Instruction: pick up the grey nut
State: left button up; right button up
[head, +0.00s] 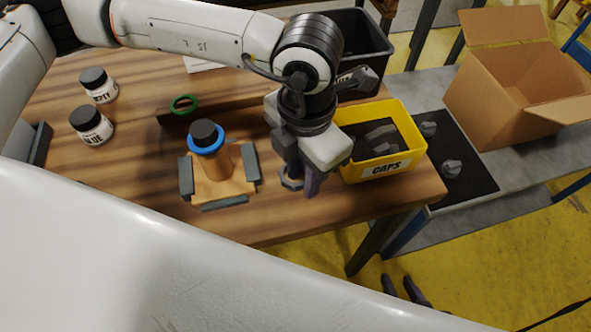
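The grey nut (286,184) lies on the wooden table near its front edge, partly hidden by my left gripper. My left gripper (302,183) points down at it with its dark fingers apart. One finger overlaps the nut and the other is just to its right; whether they touch it I cannot tell. My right gripper (401,288) shows only as two dark fingertips, apart and empty, low in the view over the yellow floor.
A wooden post with a blue ring (206,144) and black top stands on a base with grey blocks, left of the nut. A yellow CAPS bin (408,126) is close on the right. Two labelled jars (92,125), a green ring (183,103) and a black bin (372,45) lie farther back.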

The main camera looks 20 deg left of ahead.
pick_arm(q)
grip_shut()
